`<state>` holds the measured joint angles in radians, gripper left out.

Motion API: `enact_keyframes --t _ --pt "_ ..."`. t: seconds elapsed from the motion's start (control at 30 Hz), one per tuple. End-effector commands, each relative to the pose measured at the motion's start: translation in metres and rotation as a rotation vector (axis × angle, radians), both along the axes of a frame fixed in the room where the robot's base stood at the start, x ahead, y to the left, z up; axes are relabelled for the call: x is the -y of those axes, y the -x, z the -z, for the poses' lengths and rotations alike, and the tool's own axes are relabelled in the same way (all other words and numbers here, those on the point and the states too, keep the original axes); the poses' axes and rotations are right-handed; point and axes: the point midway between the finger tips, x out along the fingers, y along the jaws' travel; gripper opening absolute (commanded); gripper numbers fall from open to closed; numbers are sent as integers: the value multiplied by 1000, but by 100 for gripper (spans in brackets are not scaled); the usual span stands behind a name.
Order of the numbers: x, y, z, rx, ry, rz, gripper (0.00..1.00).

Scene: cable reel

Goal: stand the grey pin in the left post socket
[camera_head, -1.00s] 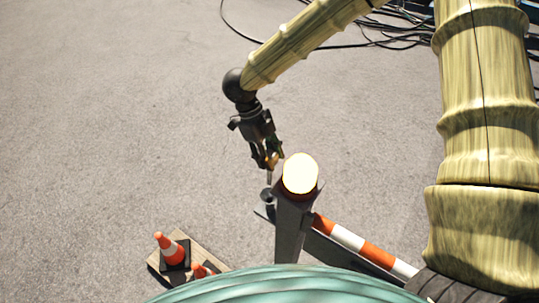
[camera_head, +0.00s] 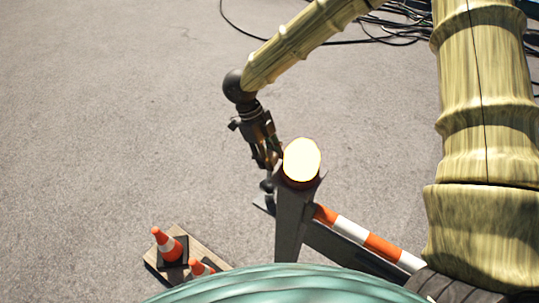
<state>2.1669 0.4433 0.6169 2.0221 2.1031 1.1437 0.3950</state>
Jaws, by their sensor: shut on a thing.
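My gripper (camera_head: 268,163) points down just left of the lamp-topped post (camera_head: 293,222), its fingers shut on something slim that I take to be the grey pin. The pin is mostly hidden by the fingers and too small to make out clearly. Small dark round parts (camera_head: 268,186) show right below the fingertips, close against the post's left side. I cannot tell which of them is pin and which is socket, or whether the pin is in it.
A bright round lamp (camera_head: 302,159) tops the post, close to the right of my fingers. An orange-and-white striped bar (camera_head: 368,240) runs right from the post. Orange cones (camera_head: 167,245) stand on a wooden board (camera_head: 213,253) at lower left. Black cables (camera_head: 390,38) lie at the back.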

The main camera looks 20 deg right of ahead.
Motion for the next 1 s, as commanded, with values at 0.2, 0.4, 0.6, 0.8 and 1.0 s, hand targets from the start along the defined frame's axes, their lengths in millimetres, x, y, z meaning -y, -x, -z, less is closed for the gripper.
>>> enact_keyframes --t 0.2,0.4,0.6,0.8,1.0 --pt "0 0 13 -1 0 0 0" --pt "0 0 26 -1 1 0 0" --pt "0 0 37 -2 1 0 0" --pt "-1 0 50 -1 0 0 0" --pt "-1 0 60 -1 0 -1 0"
